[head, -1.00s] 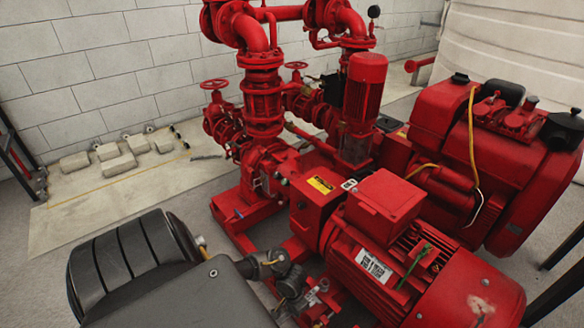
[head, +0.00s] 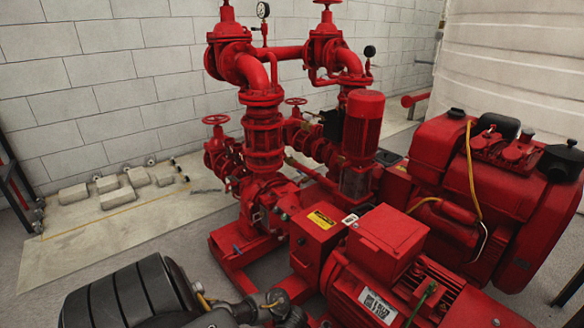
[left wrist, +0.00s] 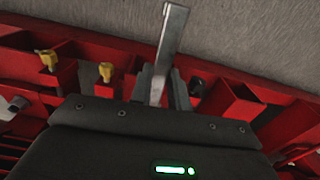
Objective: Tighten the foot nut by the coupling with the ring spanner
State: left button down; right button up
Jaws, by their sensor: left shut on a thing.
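My left gripper (left wrist: 163,88) is shut on a flat grey metal bar, which looks like the handle of the ring spanner (left wrist: 172,38). The bar points away from the gripper toward the grey floor; its ring end cannot be made out. Two yellow fittings (left wrist: 48,60) and (left wrist: 105,72) stand on the red base frame (left wrist: 130,62), left of the spanner and apart from it. I cannot tell which part is the foot nut. In the head view my left arm comes in low at the left, and its gripper is out of sight. My right gripper is not in view.
The red motor (head: 400,290) and coupling-side housing (head: 318,232) stand close right of my left arm. Red pipework and pump (head: 262,150) rise behind. A diesel engine (head: 440,165) is at the right. Grey blocks (head: 115,198) lie on the pale slab by the wall.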

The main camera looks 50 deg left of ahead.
pick_arm(q)
jog(key=shift+f+b, duration=0.5)
jog(key=shift+f, duration=0.25)
jog(key=shift+a, duration=0.1)
jog(key=w+a+m+b, duration=0.4)
jog(key=a+m, duration=0.2)
jog(key=a, duration=0.1)
jog(key=w+a+m+b, duration=0.4)
jog(key=a+m, duration=0.2)
jog(key=a, duration=0.2)
dwell(1.5)
jog(key=shift+s+d+r+p, duration=0.1)
jog(key=shift+s+d+p, duration=0.1)
jog(key=shift+p, duration=0.25)
dwell(0.5)
